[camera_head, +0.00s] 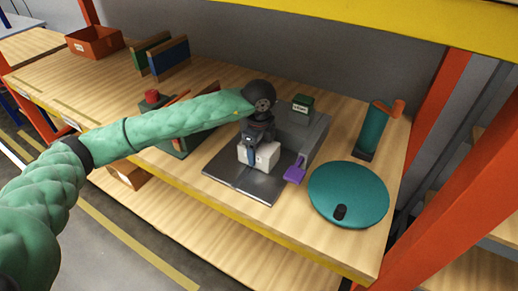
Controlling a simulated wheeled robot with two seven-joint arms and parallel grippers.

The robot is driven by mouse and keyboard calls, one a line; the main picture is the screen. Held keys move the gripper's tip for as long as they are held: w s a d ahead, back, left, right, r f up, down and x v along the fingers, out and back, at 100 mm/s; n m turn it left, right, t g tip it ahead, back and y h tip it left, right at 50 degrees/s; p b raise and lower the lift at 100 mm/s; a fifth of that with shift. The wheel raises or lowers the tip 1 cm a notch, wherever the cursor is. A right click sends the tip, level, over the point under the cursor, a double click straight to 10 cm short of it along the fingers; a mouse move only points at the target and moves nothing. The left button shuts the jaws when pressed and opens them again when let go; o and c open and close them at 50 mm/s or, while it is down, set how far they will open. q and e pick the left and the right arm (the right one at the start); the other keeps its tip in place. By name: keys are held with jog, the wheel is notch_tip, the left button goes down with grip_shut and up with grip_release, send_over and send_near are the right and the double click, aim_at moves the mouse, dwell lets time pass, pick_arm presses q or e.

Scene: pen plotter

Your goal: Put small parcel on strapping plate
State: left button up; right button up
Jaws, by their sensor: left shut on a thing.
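A small white parcel (266,157) with a blue strip on its front is at the middle of the shelf, over the dark grey metal strapping plate (235,183). My left gripper (257,146) comes down from above and is shut on the parcel. The fingers hide part of the parcel's top. I cannot tell whether the parcel's underside touches the plate. My right gripper is not in view.
A grey machine body (308,135) with a purple lever (295,170) stands behind the plate. A teal disc (348,193) lies to the right, near a green cylinder (374,130). A green box with a red button (153,97) is at left.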

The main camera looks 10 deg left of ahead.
pick_arm(q)
jog(key=shift+f, duration=0.1)
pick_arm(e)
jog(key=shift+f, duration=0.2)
pick_arm(q)
jog(key=o, duration=1.2)
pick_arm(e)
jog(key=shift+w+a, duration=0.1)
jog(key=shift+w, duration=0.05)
pick_arm(q)
jog(key=shift+r, duration=0.6)
notch_tip(320, 180, up, 10)
jog(key=shift+f+b, duration=0.1)
jog(key=shift+b, duration=0.9)
jog(key=shift+r, duration=0.65)
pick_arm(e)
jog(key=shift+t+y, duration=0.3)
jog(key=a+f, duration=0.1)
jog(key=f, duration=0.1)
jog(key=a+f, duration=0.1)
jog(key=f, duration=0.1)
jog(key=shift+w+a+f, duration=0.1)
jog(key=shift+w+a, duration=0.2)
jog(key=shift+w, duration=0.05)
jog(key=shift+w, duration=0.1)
